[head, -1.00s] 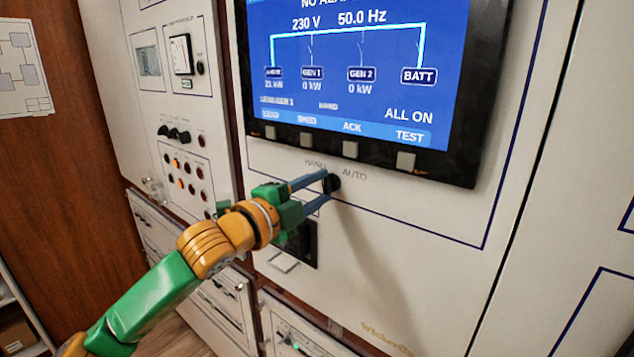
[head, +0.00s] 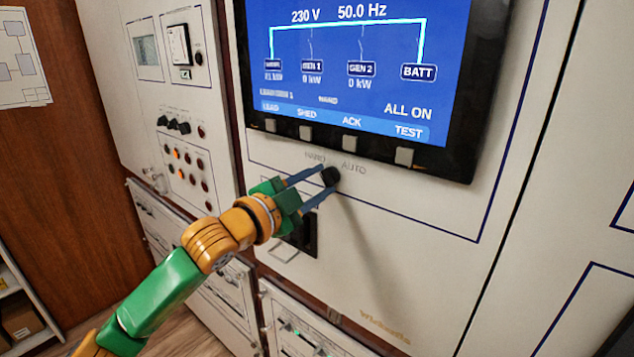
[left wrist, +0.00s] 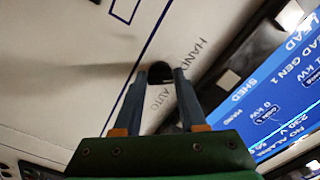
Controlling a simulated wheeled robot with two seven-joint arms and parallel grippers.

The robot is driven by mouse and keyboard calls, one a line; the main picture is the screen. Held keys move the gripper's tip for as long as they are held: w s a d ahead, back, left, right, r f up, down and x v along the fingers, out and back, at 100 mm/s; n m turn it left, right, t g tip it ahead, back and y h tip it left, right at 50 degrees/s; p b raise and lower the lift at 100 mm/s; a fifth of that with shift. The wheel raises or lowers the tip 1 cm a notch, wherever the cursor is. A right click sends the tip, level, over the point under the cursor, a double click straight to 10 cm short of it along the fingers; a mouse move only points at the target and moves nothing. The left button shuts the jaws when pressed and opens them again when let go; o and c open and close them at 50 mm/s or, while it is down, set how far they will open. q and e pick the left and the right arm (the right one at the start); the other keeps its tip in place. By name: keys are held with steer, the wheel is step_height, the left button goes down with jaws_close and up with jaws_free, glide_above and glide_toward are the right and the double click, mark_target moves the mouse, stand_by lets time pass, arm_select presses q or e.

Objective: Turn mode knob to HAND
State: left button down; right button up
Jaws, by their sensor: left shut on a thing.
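The mode knob (head: 331,175) is a small black round knob on the white panel below the screen, with HAND printed at its upper left and AUTO at its upper right. My left gripper (head: 326,181) reaches it from the lower left, with its two blue fingers on either side of the knob, shut on it. In the left wrist view the knob (left wrist: 160,74) sits between the fingertips, with the HAND and AUTO lettering beside it. The fingers hide part of the knob, and I cannot make out its pointer. My right gripper is not in view.
A screen (head: 350,65) above the knob shows a blue power diagram with the word HAND in small letters. A row of square buttons (head: 350,143) lies under it. A dark recessed fitting (head: 306,238) is below the gripper. Small knobs and lamps (head: 180,160) are on the left panel.

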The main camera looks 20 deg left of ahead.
arm_select(q)
steer(key=shift+c, duration=2.3)
jaws_free()
steer(key=b+v, duration=0.3)
steer(key=v, duration=0.4)
steer(key=shift+b, duration=0.4)
steer(key=shift+w+f, duration=0.1)
